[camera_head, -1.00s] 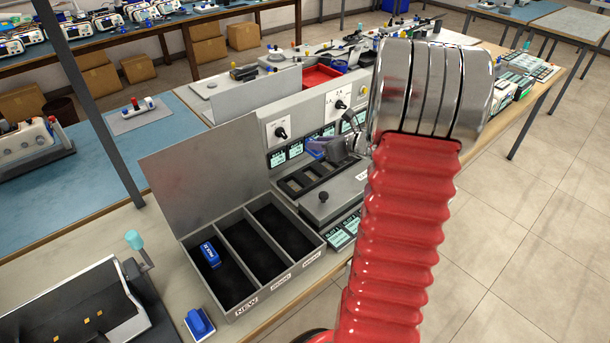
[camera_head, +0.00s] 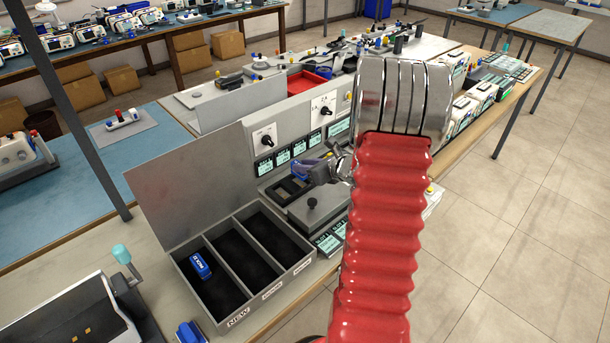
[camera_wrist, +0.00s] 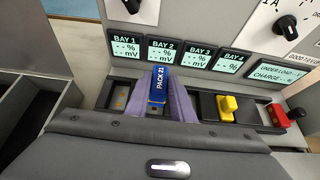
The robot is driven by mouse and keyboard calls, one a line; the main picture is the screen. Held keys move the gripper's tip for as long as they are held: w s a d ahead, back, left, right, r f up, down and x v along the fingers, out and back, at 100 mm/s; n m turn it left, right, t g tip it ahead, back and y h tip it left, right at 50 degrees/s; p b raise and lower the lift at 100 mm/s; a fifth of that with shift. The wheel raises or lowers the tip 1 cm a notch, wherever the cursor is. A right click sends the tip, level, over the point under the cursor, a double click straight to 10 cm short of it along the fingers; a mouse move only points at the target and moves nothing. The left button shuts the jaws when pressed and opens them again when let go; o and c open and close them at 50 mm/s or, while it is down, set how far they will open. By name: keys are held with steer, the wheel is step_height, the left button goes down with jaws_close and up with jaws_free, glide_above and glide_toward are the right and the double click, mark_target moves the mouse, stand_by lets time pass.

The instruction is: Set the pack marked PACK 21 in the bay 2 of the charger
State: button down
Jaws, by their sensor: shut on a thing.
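The blue pack marked PACK 21 (camera_wrist: 158,84) is held upright between the purple fingers of my gripper (camera_wrist: 160,98) in the wrist view. It is at the charger's slot row, below the BAY 2 display (camera_wrist: 162,50). The fingers hide the slot beneath, so I cannot tell whether the pack is seated. In the head view my gripper (camera_head: 306,170) is low over the charger (camera_head: 283,190), and the pack is not clearly seen. An empty slot (camera_wrist: 120,97) shows to the left, under the BAY 1 display (camera_wrist: 125,45).
A yellow piece (camera_wrist: 227,106) and a red piece (camera_wrist: 278,115) stand right of my fingers. The panel with displays and knobs rises close behind. A divided bin (camera_head: 214,315) marked NEW holds another blue pack (camera_head: 199,264). A blue object (camera_head: 190,333) lies in front.

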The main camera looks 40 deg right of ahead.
steer(key=shift+f, duration=0.1)
steer(key=shift+f, duration=1.8)
steer(key=shift+f, duration=0.1)
steer(key=c, duration=1.5)
jaws_free()
steer(key=shift+c, duration=0.2)
steer(key=shift+s+r, duration=0.4)
steer(key=shift+s, duration=0.1)
steer(key=v, duration=1.1)
steer(key=shift+a, duration=0.1)
